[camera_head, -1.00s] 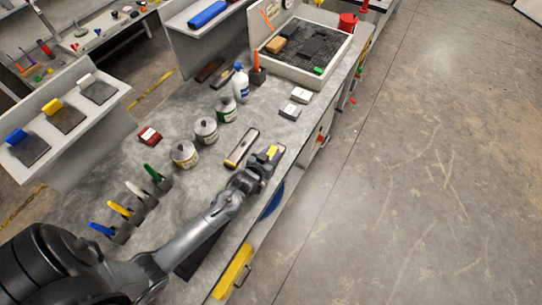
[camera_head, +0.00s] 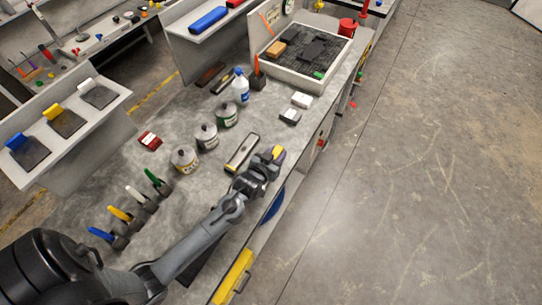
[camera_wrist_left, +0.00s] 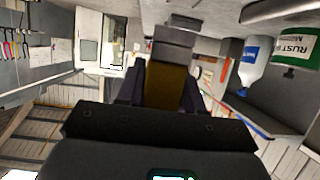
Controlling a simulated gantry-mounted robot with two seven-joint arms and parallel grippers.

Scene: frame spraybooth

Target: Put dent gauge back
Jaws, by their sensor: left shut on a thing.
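My left gripper (camera_head: 267,160) is at the front edge of the grey bench, in the head view. It is shut on a small yellow and grey piece, which I take to be the dent gauge (camera_head: 277,152). In the left wrist view the gauge (camera_wrist_left: 167,85) stands out between the dark fingers, with a yellow body and a grey block at its far end. The gauge appears to be held above the bench, clear of other things. Its gripped part is hidden. My right gripper is in neither view.
A long sanding block (camera_head: 241,152) lies just left of my gripper. Several cans (camera_head: 206,136) and a white-blue bottle (camera_head: 240,87) stand behind it.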

